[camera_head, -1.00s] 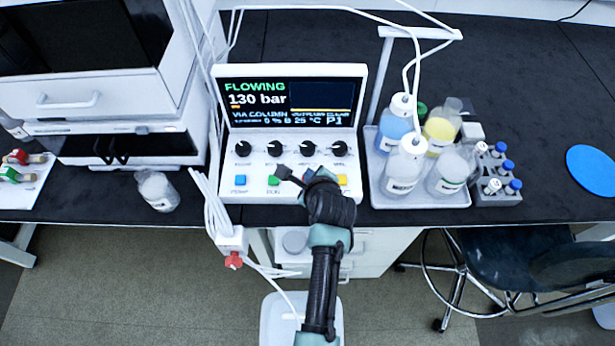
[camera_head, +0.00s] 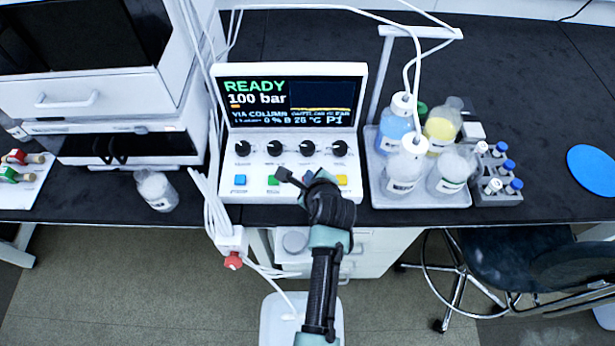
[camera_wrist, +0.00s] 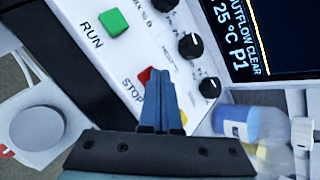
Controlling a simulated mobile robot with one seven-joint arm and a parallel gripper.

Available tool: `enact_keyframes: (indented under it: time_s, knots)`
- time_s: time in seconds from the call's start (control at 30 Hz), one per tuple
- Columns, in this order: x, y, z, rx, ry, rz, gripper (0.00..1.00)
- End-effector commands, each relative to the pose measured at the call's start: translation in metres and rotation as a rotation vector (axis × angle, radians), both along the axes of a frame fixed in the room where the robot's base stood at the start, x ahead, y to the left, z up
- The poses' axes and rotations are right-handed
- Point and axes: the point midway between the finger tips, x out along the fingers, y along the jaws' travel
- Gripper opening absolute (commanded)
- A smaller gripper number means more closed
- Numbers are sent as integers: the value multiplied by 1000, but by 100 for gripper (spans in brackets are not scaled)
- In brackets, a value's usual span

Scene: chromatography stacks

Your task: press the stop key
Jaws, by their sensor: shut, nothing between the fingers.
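The control unit (camera_head: 300,196) stands on the bench with its screen (camera_head: 290,102) reading READY and 100 bar. In the wrist view the red stop key (camera_wrist: 147,74) shows partly beside my gripper (camera_wrist: 161,74), above the printed word STOP. My gripper is shut and empty, with its tips over part of that key; I cannot tell whether they touch it. In the head view my gripper (camera_head: 283,176) hides the stop key. The green run key (camera_wrist: 113,22) lies to the upper left in the wrist view.
A blue key (camera_head: 240,180) and a yellow key (camera_head: 341,180) flank the row, below several black knobs (camera_head: 306,148). A tray (camera_head: 440,203) of bottles stands to the right. White cables (camera_head: 216,212) hang at the unit's left.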

Motion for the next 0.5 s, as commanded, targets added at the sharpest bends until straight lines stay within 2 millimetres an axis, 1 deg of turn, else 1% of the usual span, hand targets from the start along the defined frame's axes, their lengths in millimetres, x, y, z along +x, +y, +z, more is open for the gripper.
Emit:
enact_keyframes:
  time_s: [0.33,0.5]
  knots:
    - [-1,0,-2,-1,3,0,0]
    - [-1,0,3,-1,3,0,0]
